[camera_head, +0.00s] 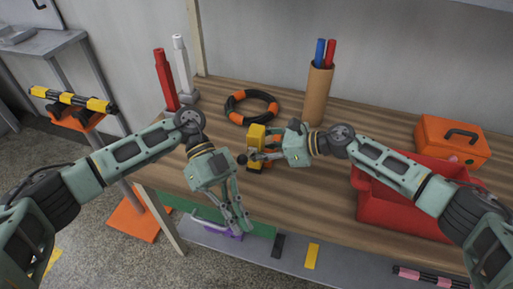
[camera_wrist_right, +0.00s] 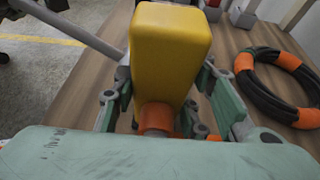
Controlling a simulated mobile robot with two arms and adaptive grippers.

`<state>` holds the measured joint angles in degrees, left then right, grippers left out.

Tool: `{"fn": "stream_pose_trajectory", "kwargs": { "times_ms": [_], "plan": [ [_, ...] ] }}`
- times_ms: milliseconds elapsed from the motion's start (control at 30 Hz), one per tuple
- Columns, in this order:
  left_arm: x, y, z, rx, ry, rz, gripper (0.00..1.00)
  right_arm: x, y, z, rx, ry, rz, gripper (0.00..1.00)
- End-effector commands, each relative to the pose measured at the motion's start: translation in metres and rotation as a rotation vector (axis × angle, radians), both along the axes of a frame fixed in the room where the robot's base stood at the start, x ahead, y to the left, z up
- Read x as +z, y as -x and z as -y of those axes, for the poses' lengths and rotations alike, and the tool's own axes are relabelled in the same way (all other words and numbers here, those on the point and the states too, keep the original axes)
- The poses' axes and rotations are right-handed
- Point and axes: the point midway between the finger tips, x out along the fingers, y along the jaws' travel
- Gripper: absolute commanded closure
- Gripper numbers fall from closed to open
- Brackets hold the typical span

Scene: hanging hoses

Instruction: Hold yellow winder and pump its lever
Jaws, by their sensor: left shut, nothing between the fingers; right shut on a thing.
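The yellow winder (camera_head: 256,135) stands on the wooden workbench near its front edge. In the right wrist view its yellow body (camera_wrist_right: 169,45) fills the middle, with an orange part (camera_wrist_right: 156,117) below it. A grey lever (camera_wrist_right: 80,32) reaches from its side to the upper left. In the head view a dark round knob (camera_head: 242,159) shows beside the winder. My right gripper (camera_head: 257,155) is shut on the winder from the right. My left gripper (camera_head: 244,226) is shut and empty, pointing down in front of the bench edge, below and left of the winder.
A black and orange hose ring (camera_head: 251,93) lies behind the winder. A red post (camera_head: 165,80) and a white post (camera_head: 183,67) stand back left. A brown cylinder (camera_head: 318,95) holds red and blue sticks. A red bin (camera_head: 400,213) and orange toolbox (camera_head: 452,141) are at right.

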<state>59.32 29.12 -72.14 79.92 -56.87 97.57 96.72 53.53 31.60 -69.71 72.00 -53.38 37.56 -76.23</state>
Motion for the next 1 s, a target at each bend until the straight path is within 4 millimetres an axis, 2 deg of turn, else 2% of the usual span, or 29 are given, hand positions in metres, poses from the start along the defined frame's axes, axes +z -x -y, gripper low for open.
{"fn": "stream_pose_trajectory", "kwargs": {
  "times_ms": [100,300,500,600,800,1000],
  "plan": [
    [0.026,-0.028,0.004,-0.116,0.043,0.235,1.00,-0.001,0.000,0.000,0.000,0.001,-0.001,0.96],
    [0.075,-0.068,0.016,-0.368,0.127,0.601,1.00,-0.001,0.000,0.000,0.000,0.001,-0.001,0.96],
    [0.130,-0.101,0.026,-0.664,0.165,0.918,1.00,-0.001,0.000,0.000,0.000,0.001,-0.001,0.96],
    [0.150,-0.113,0.026,-0.802,0.138,1.018,1.00,-0.001,0.000,0.000,0.000,0.001,-0.001,0.96],
    [0.170,-0.128,0.015,-0.979,0.037,1.096,1.00,-0.001,0.000,0.000,0.000,0.001,-0.001,0.96],
    [0.169,-0.132,0.010,-1.025,0.000,1.105,1.00,-0.001,0.000,0.000,0.000,0.001,-0.001,0.96]
  ]
}}
